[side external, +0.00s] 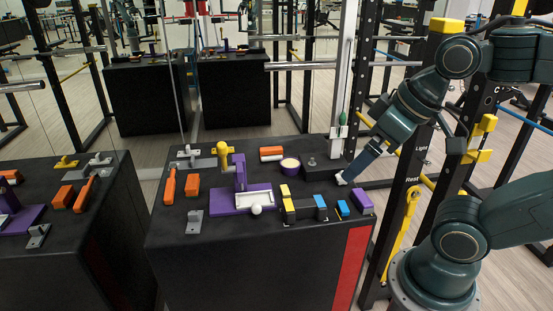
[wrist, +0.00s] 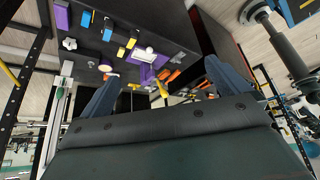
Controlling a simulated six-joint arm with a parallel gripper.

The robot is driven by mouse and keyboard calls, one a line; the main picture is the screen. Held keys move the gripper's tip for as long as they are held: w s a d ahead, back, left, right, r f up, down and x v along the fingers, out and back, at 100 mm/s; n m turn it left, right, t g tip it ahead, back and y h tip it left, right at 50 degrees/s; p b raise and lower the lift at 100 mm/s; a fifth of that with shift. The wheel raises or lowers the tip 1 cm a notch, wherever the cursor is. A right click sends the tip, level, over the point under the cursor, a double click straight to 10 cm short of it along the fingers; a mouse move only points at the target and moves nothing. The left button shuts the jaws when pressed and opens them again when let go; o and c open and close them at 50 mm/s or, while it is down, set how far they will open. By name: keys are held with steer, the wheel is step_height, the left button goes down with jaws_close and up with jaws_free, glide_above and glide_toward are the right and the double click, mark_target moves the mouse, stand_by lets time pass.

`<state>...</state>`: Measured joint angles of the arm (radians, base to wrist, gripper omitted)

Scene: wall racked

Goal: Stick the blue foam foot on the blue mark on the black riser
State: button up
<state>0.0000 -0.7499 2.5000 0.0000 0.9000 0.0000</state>
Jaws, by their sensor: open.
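The blue foam foot (side external: 342,208) looks like a small blue block on the black table, just right of the riser; it also shows near the top of the wrist view (wrist: 86,19). The black riser (side external: 304,210) is a low bar with a yellow patch at its left end and the blue mark (side external: 320,200) at its right end. In the wrist view the riser (wrist: 118,31) lies beyond my fingers. My gripper (side external: 347,174) is open, behind the foam foot in the side view. Its two fingers are wide apart in the wrist view (wrist: 165,85), with nothing held.
A purple block (side external: 362,201) stands right of the foam foot. A white knob (side external: 341,180) lies close by my fingertips.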

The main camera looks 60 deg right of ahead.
steer(key=shift+c, duration=0.4)
steer(key=c, duration=1)
